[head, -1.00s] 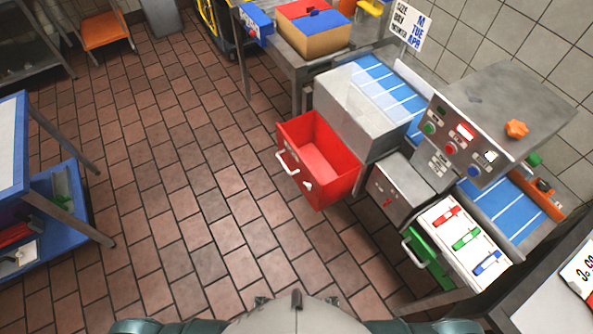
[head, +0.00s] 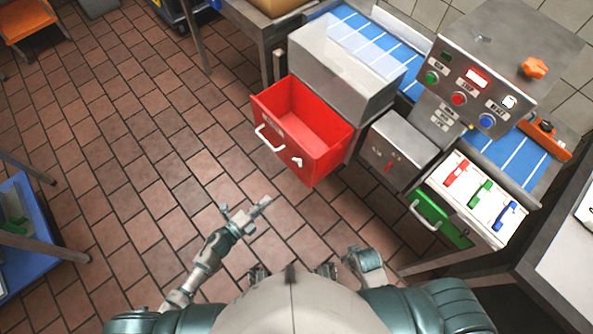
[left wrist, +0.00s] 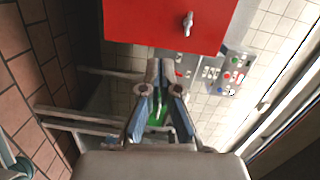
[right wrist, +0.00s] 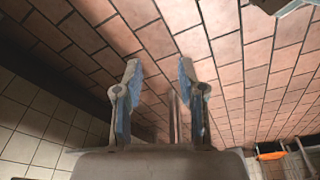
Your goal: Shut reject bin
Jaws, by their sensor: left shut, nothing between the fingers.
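The reject bin, a red drawer (head: 318,152), stands pulled out of the grey metal housing (head: 345,65), its empty inside showing in the head view. Its front has a white handle (head: 268,139) and a small white latch (head: 297,162). In the left wrist view a red panel (left wrist: 150,22) with a metal knob (left wrist: 187,24) fills the top, beyond the fingers. My left gripper (head: 260,205) is shut and empty, in front of and below the drawer, apart from it. My right gripper (right wrist: 158,68) is open and empty in its wrist view, with floor tiles beyond.
A control panel (head: 466,91) with coloured buttons stands right of the bin. Below it are a grey box (head: 395,150) and a slightly open green drawer (head: 440,218) under a white top. A blue table (head: 38,225) stands at left. The brick floor (head: 150,160) between is clear.

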